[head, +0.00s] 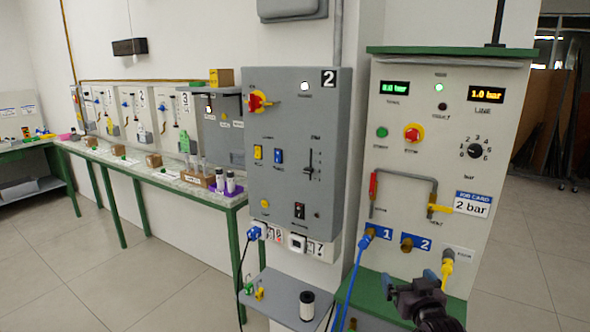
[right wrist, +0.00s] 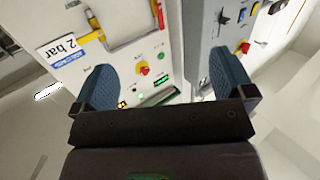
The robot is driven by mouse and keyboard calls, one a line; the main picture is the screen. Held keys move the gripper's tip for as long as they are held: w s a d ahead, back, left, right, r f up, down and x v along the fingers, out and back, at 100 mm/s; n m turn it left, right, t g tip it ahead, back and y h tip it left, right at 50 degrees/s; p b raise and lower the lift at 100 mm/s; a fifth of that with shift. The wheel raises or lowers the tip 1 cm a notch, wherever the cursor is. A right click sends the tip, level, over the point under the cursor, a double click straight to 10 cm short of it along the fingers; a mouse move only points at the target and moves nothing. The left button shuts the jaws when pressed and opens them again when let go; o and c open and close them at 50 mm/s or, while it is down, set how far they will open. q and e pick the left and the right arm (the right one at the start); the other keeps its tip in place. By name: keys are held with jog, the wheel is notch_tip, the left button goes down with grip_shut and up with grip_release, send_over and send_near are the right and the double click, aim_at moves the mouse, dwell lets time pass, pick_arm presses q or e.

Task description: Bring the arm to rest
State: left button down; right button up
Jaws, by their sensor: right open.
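My right gripper (head: 410,284) is at the lower right of the head view, in front of the lower part of the pressure panel (head: 400,160). In the right wrist view the two blue fingers of this gripper (right wrist: 160,74) stand wide apart with nothing between them. The panel and the grey cabinet lie beyond them, upside down in that view. Whether the gripper touches the green ledge (head: 372,300) cannot be told. My left gripper is not in view.
A blue hose (head: 352,280) runs down from port 1. A yellow fitting (head: 447,265) sits right of port 2. The grey cabinet (head: 290,150) stands left, above a shelf with a black-and-white spool (head: 306,306). A long bench is farther left. Floor at right is clear.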

jog(key=s+f+g, duration=0.2)
jog(key=s+f, duration=0.5)
jog(key=s, duration=0.4)
jog(key=s+d+f+g, duration=0.1)
jog(key=s+f+g, duration=0.1)
jog(key=s+f, duration=0.5)
jog(key=s+f+g+h, duration=0.1)
jog(key=s+f, duration=0.6)
jog(key=s, duration=0.7)
jog(key=shift+s+d+g, duration=0.15)
jog(key=shift+s+g, duration=0.2)
jog(key=shift+g, duration=0.15)
